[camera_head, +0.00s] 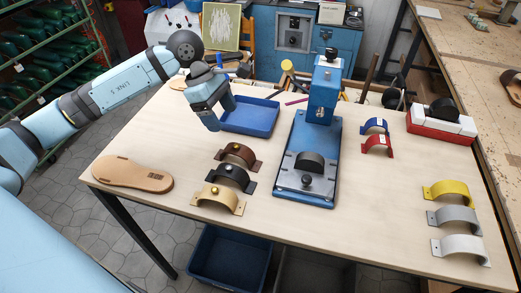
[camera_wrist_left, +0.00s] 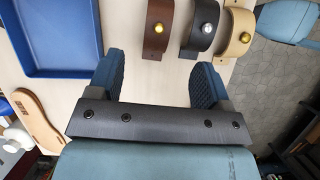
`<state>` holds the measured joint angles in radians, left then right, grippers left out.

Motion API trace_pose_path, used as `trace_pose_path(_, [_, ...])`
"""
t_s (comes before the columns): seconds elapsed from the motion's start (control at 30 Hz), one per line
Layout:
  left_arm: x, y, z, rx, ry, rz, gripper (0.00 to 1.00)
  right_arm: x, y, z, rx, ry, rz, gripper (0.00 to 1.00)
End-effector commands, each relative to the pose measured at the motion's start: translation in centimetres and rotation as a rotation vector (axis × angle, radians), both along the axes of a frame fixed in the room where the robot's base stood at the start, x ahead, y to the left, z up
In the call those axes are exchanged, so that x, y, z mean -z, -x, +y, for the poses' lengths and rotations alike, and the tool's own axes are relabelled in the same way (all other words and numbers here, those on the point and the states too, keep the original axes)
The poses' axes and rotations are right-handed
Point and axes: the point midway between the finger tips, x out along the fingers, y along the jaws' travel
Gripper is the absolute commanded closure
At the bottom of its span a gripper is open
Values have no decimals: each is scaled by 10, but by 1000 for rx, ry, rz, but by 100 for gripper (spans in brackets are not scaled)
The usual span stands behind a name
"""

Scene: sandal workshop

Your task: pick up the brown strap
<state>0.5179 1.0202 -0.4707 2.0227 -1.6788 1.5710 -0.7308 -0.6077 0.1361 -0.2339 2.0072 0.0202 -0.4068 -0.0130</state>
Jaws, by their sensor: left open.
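The brown strap (camera_head: 238,154) is a dark arched piece with a metal knob. It lies on the table at the back of a row, with a black strap (camera_head: 233,176) and a tan strap (camera_head: 219,199) in front of it. In the left wrist view the brown strap (camera_wrist_left: 154,27) is beyond the gap between the fingers, and its knob looks gold. My left gripper (camera_head: 222,118) is open and empty, above the table behind the brown strap and apart from it. The left fingers (camera_wrist_left: 158,80) also show in the wrist view. My right gripper is in neither view.
A blue tray (camera_head: 251,130) is close behind the left gripper. A blue press (camera_head: 323,95) stands to the right of the straps. A sandal sole (camera_head: 132,174) lies at the left edge. Red, blue, yellow, grey and white straps lie farther right.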

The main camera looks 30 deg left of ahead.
Motion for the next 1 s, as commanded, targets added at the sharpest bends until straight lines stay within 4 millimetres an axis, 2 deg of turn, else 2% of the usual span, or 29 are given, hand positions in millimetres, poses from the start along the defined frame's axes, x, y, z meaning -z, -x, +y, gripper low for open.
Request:
trace_pose_path(0.07, [6, -1, 1, 3, -20, -1, 28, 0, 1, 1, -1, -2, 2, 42])
trace_pose_path(0.4, [64, -3, -23, 2, -15, 2, 28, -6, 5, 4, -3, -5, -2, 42])
trace_pose_path(0.67, [83, -5, -30, 1, -14, 2, 28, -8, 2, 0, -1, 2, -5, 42])
trace_pose_path(0.9, [117, -7, -38, 1, -13, 2, 28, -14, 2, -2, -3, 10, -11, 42])
trace_pose_path(1.0, [126, -8, -41, 1, -13, 1, 28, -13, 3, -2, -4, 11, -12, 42])
